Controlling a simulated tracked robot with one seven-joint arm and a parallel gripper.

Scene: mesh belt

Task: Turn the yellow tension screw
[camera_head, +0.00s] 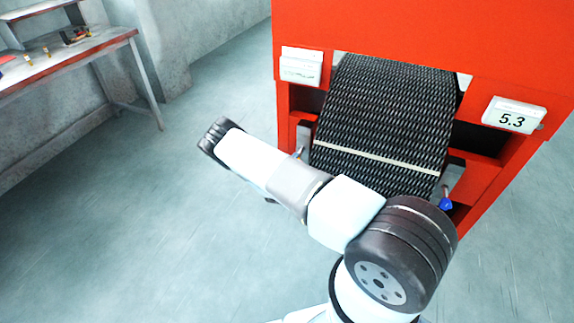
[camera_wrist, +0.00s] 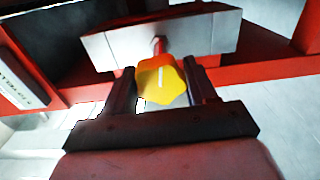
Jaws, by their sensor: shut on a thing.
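In the wrist view the yellow tension screw (camera_wrist: 160,80) has a lobed knob with a pale line on its face. A short red shaft joins it to a grey metal block (camera_wrist: 165,38) behind it. My gripper (camera_wrist: 162,84) is shut on the knob, with one dark finger on its left side and one on its right. In the head view my own arm hides the gripper and the yellow screw.
The red machine (camera_head: 420,40) carries a dark mesh belt (camera_head: 385,110) with a pale stripe across it. A display (camera_head: 514,115) reads 5.3. A blue knob (camera_head: 445,204) sits at the lower right. A workbench (camera_head: 70,62) stands far left; the floor between is clear.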

